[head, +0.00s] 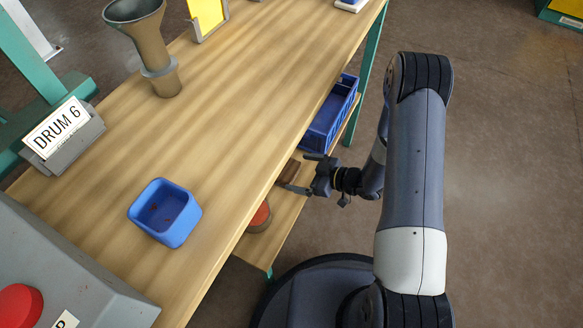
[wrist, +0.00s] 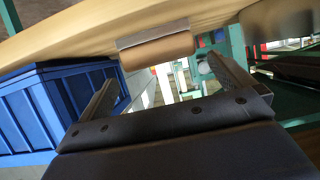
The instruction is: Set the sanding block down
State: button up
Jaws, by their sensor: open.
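The sanding block, a small brown block (head: 289,171), shows in the head view at the lower shelf, partly hidden by the tabletop edge. In the wrist view the block (wrist: 157,50) is tan-brown with a grey face and lies against a wooden board. My gripper (head: 301,174) is open, with one finger on each side of the block. In the wrist view my gripper (wrist: 162,73) has its fingertips spread wider than the block, with gaps on both sides. I cannot tell exactly how the block rests.
A blue crate (head: 318,140) stands on the lower shelf beside my gripper. A red-topped round thing (head: 260,217) is on the shelf's nearer side. The tabletop (head: 225,110) overhangs the shelf and carries a blue bin (head: 165,236) and a metal funnel (head: 150,45). Floor to the right is clear.

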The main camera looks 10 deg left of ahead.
jog(key=p+v, duration=0.1)
jog(key=v, duration=0.6)
